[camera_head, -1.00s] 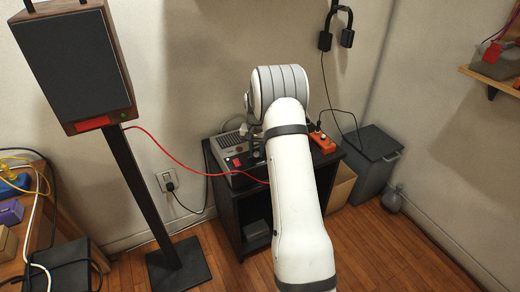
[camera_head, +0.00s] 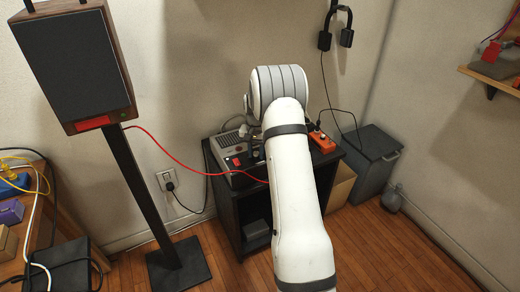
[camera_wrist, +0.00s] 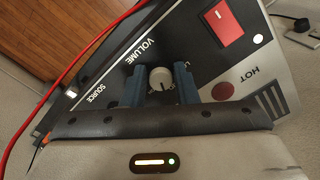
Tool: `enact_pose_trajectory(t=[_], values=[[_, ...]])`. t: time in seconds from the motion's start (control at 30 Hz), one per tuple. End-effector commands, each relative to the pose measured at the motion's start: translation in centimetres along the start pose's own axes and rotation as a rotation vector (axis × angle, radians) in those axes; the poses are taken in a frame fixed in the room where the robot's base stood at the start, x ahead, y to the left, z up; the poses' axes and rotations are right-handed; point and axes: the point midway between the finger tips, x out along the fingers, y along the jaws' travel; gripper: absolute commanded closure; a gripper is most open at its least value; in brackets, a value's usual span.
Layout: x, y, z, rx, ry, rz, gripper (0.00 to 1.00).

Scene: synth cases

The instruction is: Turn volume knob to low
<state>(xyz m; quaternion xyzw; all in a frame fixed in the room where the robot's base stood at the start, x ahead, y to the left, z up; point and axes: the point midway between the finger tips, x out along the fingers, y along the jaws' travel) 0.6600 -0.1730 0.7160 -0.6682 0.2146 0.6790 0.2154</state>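The volume knob (camera_wrist: 160,78) is small, round and pale, with a dark base, on the dark panel of a grey device (camera_head: 240,162). The word VOLUME is printed beside it in the wrist view. My gripper (camera_wrist: 159,84) has its two blue-grey fingers on either side of the knob, very close to it. I cannot tell whether both fingers touch it. In the head view my white arm hides the knob and most of the gripper.
A red switch (camera_wrist: 215,25) and a round red button (camera_wrist: 222,91) beside HOT share the panel. A red cable (camera_head: 165,150) runs from the speaker (camera_head: 75,65) to the device.

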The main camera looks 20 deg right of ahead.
Motion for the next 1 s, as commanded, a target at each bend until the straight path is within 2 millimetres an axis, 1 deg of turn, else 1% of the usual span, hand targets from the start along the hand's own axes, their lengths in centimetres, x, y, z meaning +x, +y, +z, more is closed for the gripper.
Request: enact_pose_trajectory(t=[0.03, 0.2, 0.47, 0.57, 0.8, 0.9, 1.0], values=[[-0.1, 0.0, -0.1, 0.000, 0.003, -0.001, 0.69], [-0.2, -0.1, -0.2, 0.000, 0.009, -0.002, 0.55], [-0.5, -0.1, -0.4, 0.000, 0.013, -0.004, 0.55], [-1.5, -0.1, -0.4, 0.000, 0.014, -0.004, 0.55], [-5.7, -0.1, -0.3, 0.000, 0.014, -0.004, 0.55], [-7.0, -0.1, -0.3, 0.000, 0.012, -0.003, 0.55], [-7.8, -0.1, -0.3, 0.000, 0.012, -0.003, 0.55]])
